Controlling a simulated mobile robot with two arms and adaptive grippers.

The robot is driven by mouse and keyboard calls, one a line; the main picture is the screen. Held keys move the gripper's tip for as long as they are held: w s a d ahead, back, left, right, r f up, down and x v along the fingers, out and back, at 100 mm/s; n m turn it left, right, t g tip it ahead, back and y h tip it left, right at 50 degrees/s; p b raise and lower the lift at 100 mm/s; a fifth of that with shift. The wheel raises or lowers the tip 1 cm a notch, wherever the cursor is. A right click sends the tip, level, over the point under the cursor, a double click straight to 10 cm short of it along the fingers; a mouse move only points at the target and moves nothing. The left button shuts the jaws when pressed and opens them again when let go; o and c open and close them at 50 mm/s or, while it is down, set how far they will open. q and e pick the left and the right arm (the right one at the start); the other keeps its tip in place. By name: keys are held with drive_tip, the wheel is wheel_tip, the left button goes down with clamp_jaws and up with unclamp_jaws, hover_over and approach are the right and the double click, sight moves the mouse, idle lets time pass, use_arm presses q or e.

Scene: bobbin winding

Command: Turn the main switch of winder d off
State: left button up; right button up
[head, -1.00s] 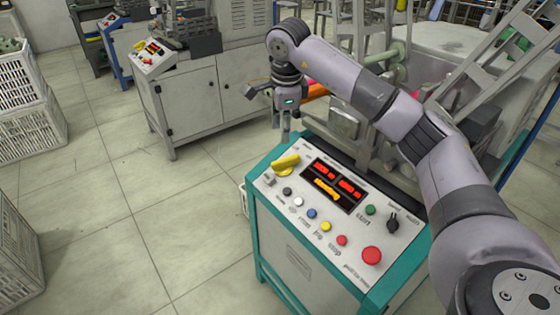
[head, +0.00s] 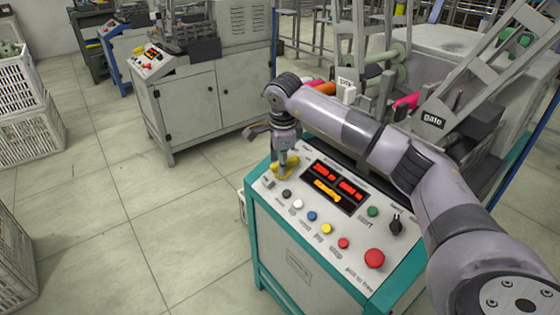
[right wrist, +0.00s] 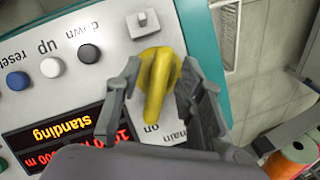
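The yellow main switch (head: 288,168) sits at the far left corner of the near control panel (head: 330,238). My right gripper (head: 283,163) is down over it and hides part of it. In the right wrist view the switch (right wrist: 158,80) lies between the two spread fingers of the gripper (right wrist: 160,82), with a gap visible on each side. Its long handle points down in that view, toward the upside-down "on" label. The display (right wrist: 62,135) reads "standing" in that view. No letter naming the winder is legible. My left gripper is not in view.
The panel also carries several small push buttons, a black knob (head: 395,224) and a red stop button (head: 374,258). A second winder (head: 190,100) stands behind at left. White crates (head: 30,130) stand at the left edge. The floor between is clear.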

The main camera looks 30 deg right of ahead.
drive_tip(key=shift+c, duration=0.2)
clamp_jaws()
idle(0.3)
